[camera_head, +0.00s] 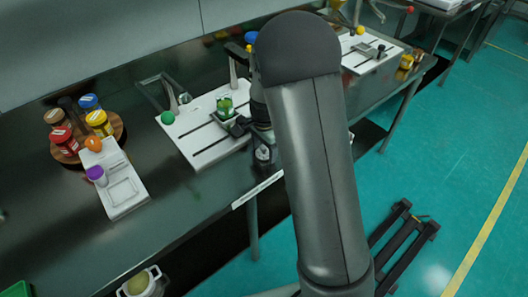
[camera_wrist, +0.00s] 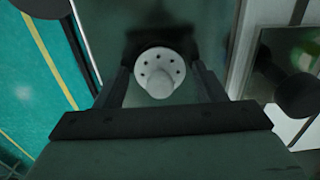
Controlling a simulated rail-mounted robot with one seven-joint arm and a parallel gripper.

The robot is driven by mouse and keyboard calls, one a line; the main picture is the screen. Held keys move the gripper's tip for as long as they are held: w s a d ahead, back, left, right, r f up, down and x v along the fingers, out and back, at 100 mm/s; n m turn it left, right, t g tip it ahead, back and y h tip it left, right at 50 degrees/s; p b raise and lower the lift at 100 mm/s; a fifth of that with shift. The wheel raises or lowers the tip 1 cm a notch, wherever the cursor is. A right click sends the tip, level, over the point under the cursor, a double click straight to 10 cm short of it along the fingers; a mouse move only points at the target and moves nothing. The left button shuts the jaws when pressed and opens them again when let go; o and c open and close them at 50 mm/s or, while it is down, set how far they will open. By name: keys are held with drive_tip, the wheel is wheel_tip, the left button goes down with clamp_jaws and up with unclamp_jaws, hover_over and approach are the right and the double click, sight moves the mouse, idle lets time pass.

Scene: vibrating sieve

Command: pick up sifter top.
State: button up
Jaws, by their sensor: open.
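A round pale disc with a ring of small holes and a pale rounded knob, which looks like the sifter top (camera_wrist: 161,72), is in the middle of the wrist view. My gripper (camera_wrist: 160,68) is open, with one finger to the left of the disc and one to the right. Whether the fingers touch it I cannot tell. In the head view a small pale object (camera_head: 262,153) shows by the table's front edge below my arm. My arm hides most of the space around it, and my gripper's fingers cannot be made out there.
A white board (camera_head: 185,130) with a green-knobbed lever lies left of my arm. A round wooden rack (camera_head: 118,127) of colored-lid jars and a white device (camera_head: 120,190) stand farther left. Another white board (camera_head: 352,65) is behind at right. Dark table (camera_head: 60,215) is clear in front.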

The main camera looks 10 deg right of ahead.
drive_tip(key=c, duration=0.8)
drive_tip(key=shift+r, duration=0.15)
